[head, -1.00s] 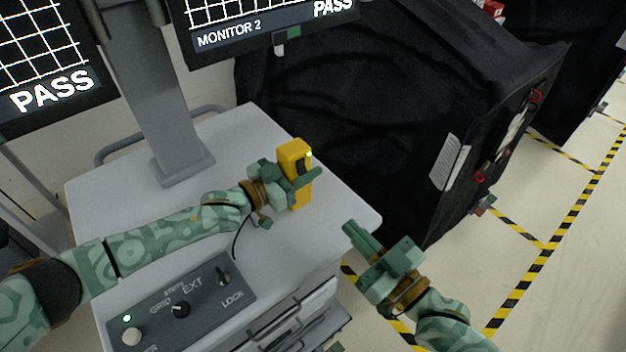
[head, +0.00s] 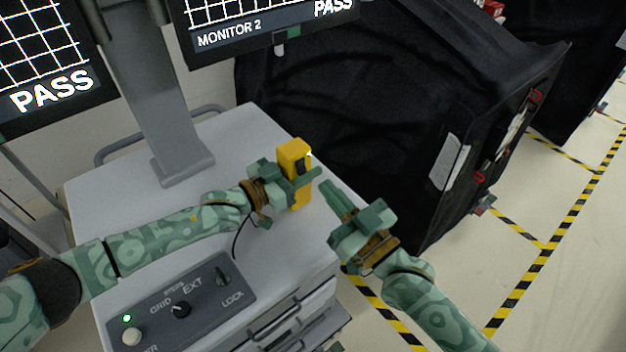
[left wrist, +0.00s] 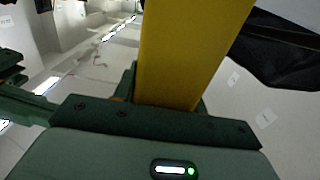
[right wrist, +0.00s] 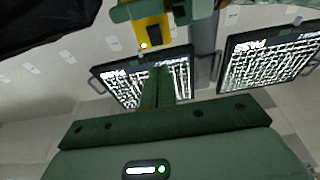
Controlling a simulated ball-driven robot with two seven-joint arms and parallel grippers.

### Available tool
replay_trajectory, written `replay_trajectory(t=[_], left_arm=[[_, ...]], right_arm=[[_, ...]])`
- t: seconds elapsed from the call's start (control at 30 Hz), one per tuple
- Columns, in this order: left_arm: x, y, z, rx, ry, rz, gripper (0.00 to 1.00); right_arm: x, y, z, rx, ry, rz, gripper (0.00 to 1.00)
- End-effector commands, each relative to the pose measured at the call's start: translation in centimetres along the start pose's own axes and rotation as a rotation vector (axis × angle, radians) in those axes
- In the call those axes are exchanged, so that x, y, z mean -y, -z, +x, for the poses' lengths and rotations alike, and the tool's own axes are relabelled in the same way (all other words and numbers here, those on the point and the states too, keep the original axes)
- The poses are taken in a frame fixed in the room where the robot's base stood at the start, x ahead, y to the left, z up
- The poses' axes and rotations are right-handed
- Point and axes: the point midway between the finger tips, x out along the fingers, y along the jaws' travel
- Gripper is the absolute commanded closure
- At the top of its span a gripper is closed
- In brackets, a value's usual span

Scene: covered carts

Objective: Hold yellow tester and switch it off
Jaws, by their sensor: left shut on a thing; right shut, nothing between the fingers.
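The yellow tester (head: 294,153) stands upright above the grey cart top, with a dark panel on its right face and a small lit light near its top. My left gripper (head: 300,183) is shut around its middle. In the left wrist view the tester (left wrist: 190,50) fills the space between the fingers. My right gripper (head: 327,187) is shut and empty, just right of the tester and apart from it. In the right wrist view the tester (right wrist: 153,38) and its light show beyond my shut fingertips (right wrist: 158,75). The switch itself is too small to make out.
The grey cart top (head: 130,215) carries a control panel (head: 180,305) with knobs at its front and a monitor post (head: 160,110) behind. Monitors reading PASS hang above. A black covered cart (head: 340,110) stands close on the right. Striped floor tape (head: 540,265) lies beyond.

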Motion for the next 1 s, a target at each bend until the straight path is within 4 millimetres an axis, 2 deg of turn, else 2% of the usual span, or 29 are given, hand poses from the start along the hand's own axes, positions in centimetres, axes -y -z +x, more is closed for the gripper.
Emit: replay_trajectory(t=[0.1, 0.3, 1.0], left_arm=[[0.0, 0.1, 0.0, -0.001, 0.0, 0.0, 0.87], [0.0, 0.1, 0.0, -0.001, 0.0, 0.0, 0.87], [0.0, 0.1, 0.0, -0.001, 0.0, 0.0, 0.87]], right_arm=[[0.0, 0.1, 2.5, -0.003, 0.0, -0.001, 1.0], [0.0, -2.0, 4.4, 0.0, 0.001, 0.0, 1.0], [0.0, -3.5, 5.5, 0.0, 0.0, 0.001, 1.0]])
